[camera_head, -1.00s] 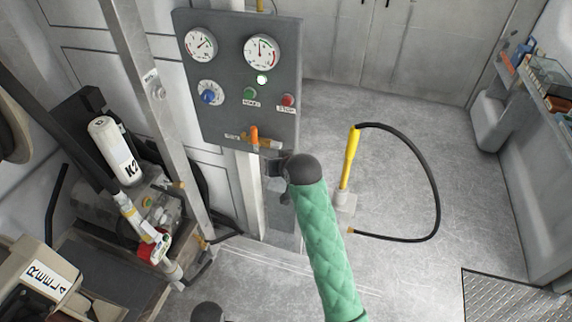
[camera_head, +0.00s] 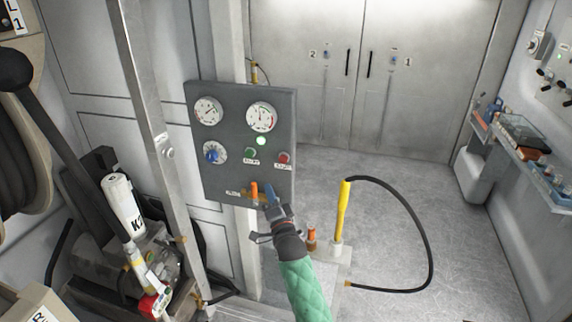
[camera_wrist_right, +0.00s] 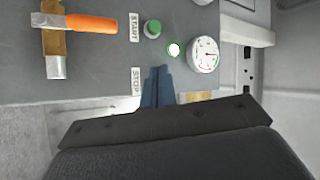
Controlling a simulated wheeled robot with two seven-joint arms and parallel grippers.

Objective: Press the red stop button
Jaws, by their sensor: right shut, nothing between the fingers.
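The red stop button (camera_head: 283,158) is at the right side of the grey control panel (camera_head: 230,177), above a small label. My right gripper (camera_head: 269,190) is below and slightly left of the button in the head view, its blue fingers together and empty, pointing up at the panel. In the right wrist view the shut fingers (camera_wrist_right: 157,86) are beside the STOP label (camera_wrist_right: 136,82), and the red button is hidden there. I cannot tell how far the fingertips are from the panel. My left gripper is not in view.
The panel also has a green start button (camera_head: 250,153), a lit lamp (camera_head: 261,141), a blue knob (camera_head: 212,155), two gauges and an orange lever (camera_head: 254,190). A yellow nozzle (camera_head: 343,208) with a black hose stands right of the panel. Open floor lies further right.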

